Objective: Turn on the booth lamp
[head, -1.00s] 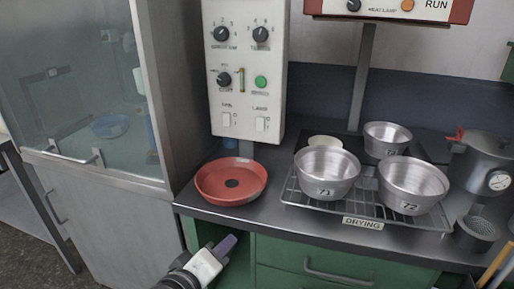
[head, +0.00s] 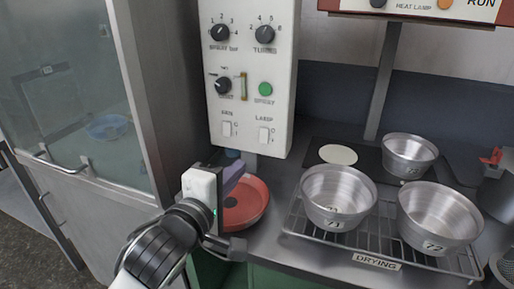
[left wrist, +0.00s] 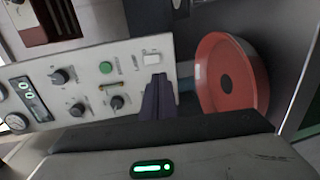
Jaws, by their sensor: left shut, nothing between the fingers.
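The white control panel (head: 251,60) hangs above the counter. My left gripper (head: 236,174) is shut and empty, just below the panel's lower edge in the head view, in front of the red dish. In the left wrist view its fingers (left wrist: 157,98) overlap the switch end of the panel, hiding the lower-left switch. The lamp switch (left wrist: 151,59) shows beside the fingertips there. I cannot tell whether they touch the panel. My right gripper is out of view.
The red dish (head: 251,207) sits under the panel. Metal pans (head: 338,196) and (head: 437,217) stand on the drying rack (head: 376,262), with another pan (head: 409,154) behind. A glass-fronted cabinet (head: 78,95) stands at left. A green button (head: 265,89) is above the lamp switch.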

